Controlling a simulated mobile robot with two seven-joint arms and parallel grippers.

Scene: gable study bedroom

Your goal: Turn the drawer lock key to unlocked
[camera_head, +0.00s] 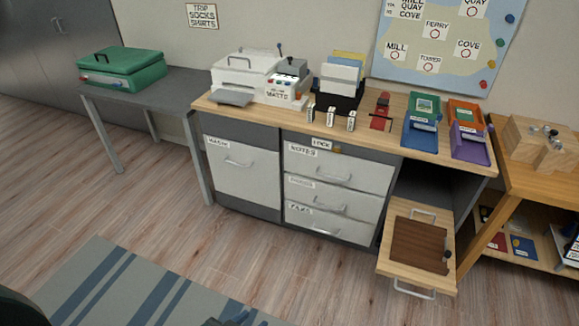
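A white drawer unit stands under the wooden desk top. Its top drawer (330,172) is labelled NOTES and is shut. A LOCK label (321,143) sits at the top edge of that drawer. A small brass-coloured lock piece (337,150) is just right of the label. It is too small to tell the key's shape or which way it is turned. My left gripper (236,318) shows only as a dark shape at the bottom edge, far from the lock. Its fingers are not clear. My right gripper is out of view.
An open wooden drawer or tray (401,270) juts out at the lower right of the desk. A printer (246,72), file holder and colored trays stand on the desk top (392,140). A striped rug (130,290) lies on the floor. The floor before the drawers is clear.

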